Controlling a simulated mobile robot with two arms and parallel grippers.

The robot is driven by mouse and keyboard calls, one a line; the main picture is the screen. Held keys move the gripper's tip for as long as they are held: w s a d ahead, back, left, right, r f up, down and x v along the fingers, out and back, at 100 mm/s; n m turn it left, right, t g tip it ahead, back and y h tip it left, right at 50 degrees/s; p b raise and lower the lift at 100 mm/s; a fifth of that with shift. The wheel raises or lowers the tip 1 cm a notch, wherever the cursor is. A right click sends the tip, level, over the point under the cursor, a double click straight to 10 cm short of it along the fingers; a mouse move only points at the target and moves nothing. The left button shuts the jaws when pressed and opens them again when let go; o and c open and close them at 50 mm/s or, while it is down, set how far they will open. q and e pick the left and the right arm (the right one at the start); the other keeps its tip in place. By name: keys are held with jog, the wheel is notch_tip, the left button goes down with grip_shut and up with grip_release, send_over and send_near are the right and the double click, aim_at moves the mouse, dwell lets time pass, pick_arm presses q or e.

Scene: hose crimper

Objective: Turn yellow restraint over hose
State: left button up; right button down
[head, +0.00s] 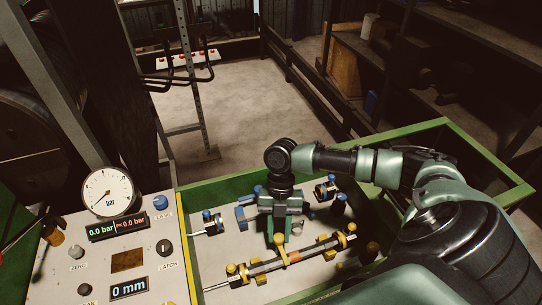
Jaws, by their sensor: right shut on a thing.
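The dark hose (268,268) lies slantwise across the bench tray, with an orange section near its middle. Yellow restraint parts (341,240) sit around its right end, and more yellow pieces (243,271) sit at its left end. My right gripper (279,239) comes down from above, just behind the middle of the hose. It is shut on a yellow restraint, though its fingers hide the place of contact. My left gripper is not in view.
A control panel with a pressure gauge (108,192) and a LATCH knob (164,246) stands at the left. Blue-capped fittings (212,222) and another blue fitting (326,189) stand near the gripper. The tray's green rim (225,186) bounds the space.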

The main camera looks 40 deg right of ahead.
dwell(0.4)
jog(key=c, duration=1.1)
grip_release()
jog(key=b+v, duration=0.2)
jog(key=v, duration=0.6)
